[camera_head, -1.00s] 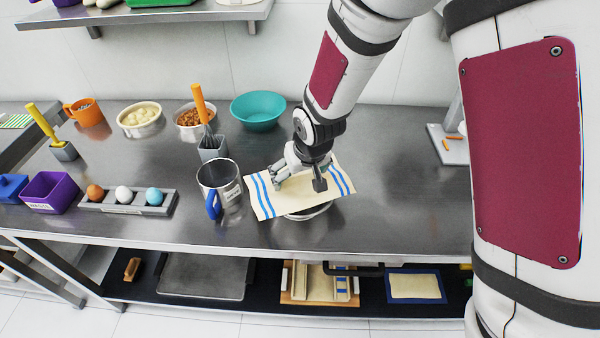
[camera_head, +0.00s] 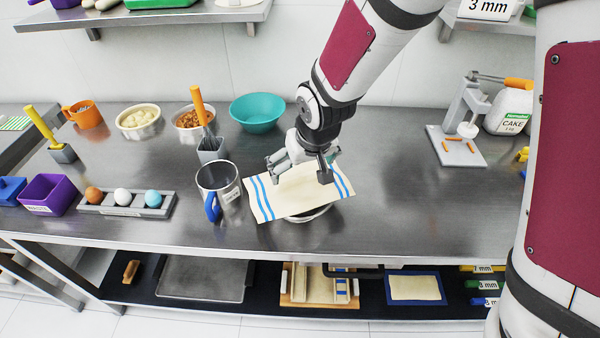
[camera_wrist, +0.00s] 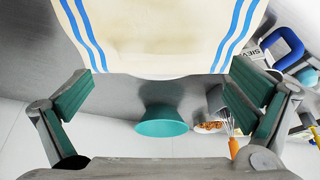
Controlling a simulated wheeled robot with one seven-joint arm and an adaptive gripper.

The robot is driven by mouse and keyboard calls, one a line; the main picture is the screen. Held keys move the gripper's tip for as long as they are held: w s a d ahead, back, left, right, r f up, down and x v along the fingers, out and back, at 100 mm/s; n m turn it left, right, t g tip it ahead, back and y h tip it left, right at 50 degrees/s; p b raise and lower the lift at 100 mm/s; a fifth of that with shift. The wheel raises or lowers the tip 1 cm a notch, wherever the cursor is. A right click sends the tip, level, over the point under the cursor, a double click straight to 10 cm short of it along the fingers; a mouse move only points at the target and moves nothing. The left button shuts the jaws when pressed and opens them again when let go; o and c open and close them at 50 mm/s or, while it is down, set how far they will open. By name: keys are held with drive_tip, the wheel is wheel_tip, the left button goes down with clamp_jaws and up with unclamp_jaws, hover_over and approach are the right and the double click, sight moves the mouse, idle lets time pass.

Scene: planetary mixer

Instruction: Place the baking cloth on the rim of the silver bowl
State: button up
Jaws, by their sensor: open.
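The baking cloth (camera_head: 290,192) is cream with blue stripes near its ends. The cloth also fills the top of the wrist view (camera_wrist: 160,35). My gripper (camera_head: 300,170) is at the cloth's back edge in the head view. In the wrist view my gripper (camera_wrist: 160,105) has its fingers wide apart with nothing between them, and the cloth lies beyond them.
A metal sieve cup with a blue handle (camera_head: 218,188) stands just left of the cloth. A teal bowl (camera_head: 258,112) and a grey holder with a whisk (camera_head: 211,150) are behind. An egg tray (camera_head: 125,205) is further left. The counter right of the cloth (camera_head: 410,205) is clear.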

drive_tip(key=s+d+r+m, duration=0.1)
drive_tip(key=s+d+r, duration=0.15)
drive_tip(key=r, duration=0.35)
drive_tip(key=s+d+r, duration=0.2)
drive_tip(key=d+r, duration=0.2)
drive_tip(key=r, duration=0.2)
drive_tip(key=s+d+r+m, duration=0.1)
drive_tip(key=s+d+r, duration=0.3)
drive_tip(key=s+d, duration=0.2)
drive_tip(key=s+d+r+m+t+h, duration=0.1)
drive_tip(key=s+d+r, duration=0.4)
drive_tip(key=s, duration=0.6)
drive_tip(key=shift+s+d+m+h, duration=0.3)
drive_tip(key=shift+d+m, duration=0.3)
drive_tip(key=shift+d, duration=0.3)
